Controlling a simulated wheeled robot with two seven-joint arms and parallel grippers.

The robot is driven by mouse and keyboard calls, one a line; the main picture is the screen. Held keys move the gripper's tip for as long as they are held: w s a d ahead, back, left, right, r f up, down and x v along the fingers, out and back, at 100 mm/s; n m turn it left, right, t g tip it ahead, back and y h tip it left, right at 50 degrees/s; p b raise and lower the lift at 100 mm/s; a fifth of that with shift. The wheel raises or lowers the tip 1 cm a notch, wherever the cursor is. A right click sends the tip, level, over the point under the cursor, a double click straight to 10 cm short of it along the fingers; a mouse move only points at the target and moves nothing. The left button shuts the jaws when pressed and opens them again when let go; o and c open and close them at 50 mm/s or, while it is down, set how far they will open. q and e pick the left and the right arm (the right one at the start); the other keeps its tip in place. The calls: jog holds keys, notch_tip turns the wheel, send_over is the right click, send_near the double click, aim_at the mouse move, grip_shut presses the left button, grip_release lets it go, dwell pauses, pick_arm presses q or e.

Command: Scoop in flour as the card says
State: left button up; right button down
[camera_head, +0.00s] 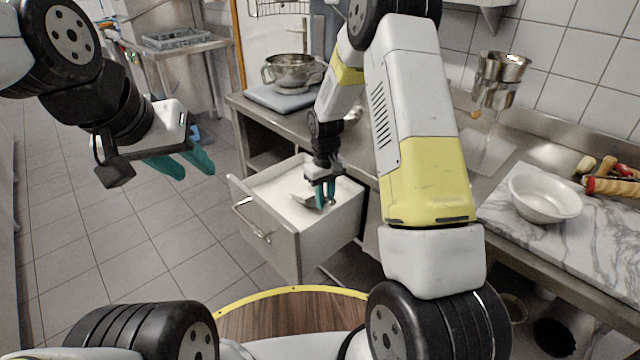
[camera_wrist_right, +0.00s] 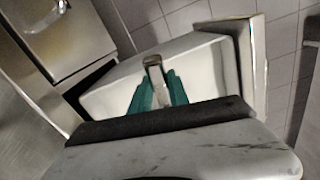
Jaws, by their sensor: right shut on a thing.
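An open drawer (camera_head: 292,245) with white flour (camera_head: 285,208) in it stands below the counter; the flour also shows in the right wrist view (camera_wrist_right: 195,65). My right gripper (camera_head: 325,195) points down into the drawer, shut on the metal handle of a scoop (camera_wrist_right: 155,75). The scoop's grey head (camera_head: 303,198) is partly hidden and lies at or just above the flour; I cannot tell which. A white bowl (camera_head: 545,198) sits on a marble board (camera_head: 610,230) at the right. My left gripper (camera_head: 185,163) is open and empty over the floor at the left. I cannot make out a card.
A metal pot (camera_head: 290,70) stands on a grey board at the counter's far end. A metal vessel (camera_head: 502,68) is by the tiled wall. Several long items (camera_head: 612,180) lie behind the bowl. A round wooden top (camera_head: 290,315) is in front. The left floor is clear.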

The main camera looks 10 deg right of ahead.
jog(key=shift+w+a, duration=0.15)
jog(key=shift+w, duration=0.1)
jog(key=shift+w+a, duration=0.2)
jog(key=shift+w, duration=0.2)
jog(key=shift+w+r, duration=0.1)
dwell(0.5)
jog(key=shift+r, duration=3.4)
notch_tip(320, 180, up, 12)
jog(key=t+y, duration=0.1)
jog(key=t, duration=0.2)
